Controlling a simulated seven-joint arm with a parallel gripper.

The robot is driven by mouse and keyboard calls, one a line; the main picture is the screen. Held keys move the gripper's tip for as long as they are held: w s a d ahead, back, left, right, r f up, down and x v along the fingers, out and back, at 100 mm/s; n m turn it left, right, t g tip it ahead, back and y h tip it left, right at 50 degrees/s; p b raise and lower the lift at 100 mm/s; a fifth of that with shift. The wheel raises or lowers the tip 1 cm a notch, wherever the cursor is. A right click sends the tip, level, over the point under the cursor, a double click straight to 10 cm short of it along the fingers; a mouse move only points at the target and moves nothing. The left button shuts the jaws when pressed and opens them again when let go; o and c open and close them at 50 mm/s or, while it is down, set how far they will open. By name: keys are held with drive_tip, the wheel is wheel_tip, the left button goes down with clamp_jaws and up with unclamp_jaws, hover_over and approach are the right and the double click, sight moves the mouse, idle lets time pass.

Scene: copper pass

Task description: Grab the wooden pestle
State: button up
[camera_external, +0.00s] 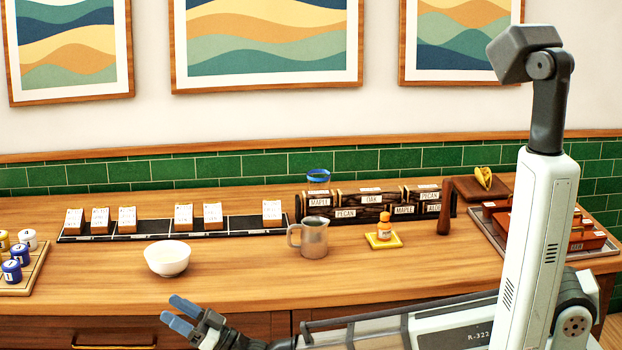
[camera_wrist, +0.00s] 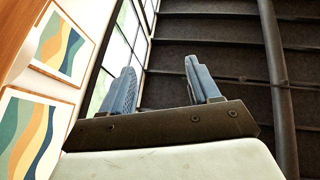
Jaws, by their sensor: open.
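The wooden pestle (camera_external: 445,208) is a dark brown rod standing upright on the counter, right of centre in the external view. It is just in front of the right end of the labelled wood blocks. My gripper (camera_external: 178,314) is at the lower left of the external view, in front of the counter edge and far left of the pestle. Its blue fingers are apart with nothing between them. The wrist view shows the same open gripper (camera_wrist: 158,85) facing wall pictures, a window and dark ceiling-like panels. The pestle is not in the wrist view.
A metal pitcher (camera_external: 313,238), a small orange bottle (camera_external: 384,226) on a yellow coaster and a white bowl (camera_external: 167,258) stand left of the pestle. Labelled wood blocks (camera_external: 345,207) lie behind. A tray (camera_external: 572,252) with red boxes is at right. The front counter strip is clear.

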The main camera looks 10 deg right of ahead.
drive_tip(key=s+d+r+n+g+y, duration=0.1)
drive_tip(key=s+r+n+g+y, duration=0.1)
drive_tip(key=r+n+g, duration=0.5)
drive_tip(key=s+d+r+n+g+y, duration=0.1)
drive_tip(key=s+r+n+g+y, duration=0.15)
drive_tip(key=r+n, duration=0.85)
drive_tip(key=w+d+r+m+t+h, duration=0.2)
drive_tip(key=w+m+t, duration=0.25)
drive_tip(key=w, duration=0.35)
drive_tip(key=w+d+r+m+t+h, duration=0.25)
drive_tip(key=w+t, duration=0.25)
drive_tip(key=w, duration=0.4)
drive_tip(key=w+d+r+m+t+h, duration=0.2)
drive_tip(key=w+m+t, duration=0.2)
drive_tip(key=w, duration=0.4)
drive_tip(key=w+d+f+m+t+h, duration=0.1)
drive_tip(key=w+d+m+t+h, duration=0.6)
drive_tip(key=w+d, duration=1)
drive_tip(key=w+d+f+m+g+h, duration=0.1)
drive_tip(key=w+d+g+h, duration=0.3)
drive_tip(key=w+d+h, duration=0.35)
drive_tip(key=m+g+h, duration=0.4)
drive_tip(key=m+g, duration=0.2)
drive_tip(key=g, duration=0.3)
approach(449, 179)
drive_tip(key=x, duration=0.7)
drive_tip(key=shift+w+a+f, duration=0.15)
drive_tip(key=shift+w+f, duration=0.05)
drive_tip(key=shift+s+x, duration=0.2)
drive_tip(key=shift+x, duration=2.45)
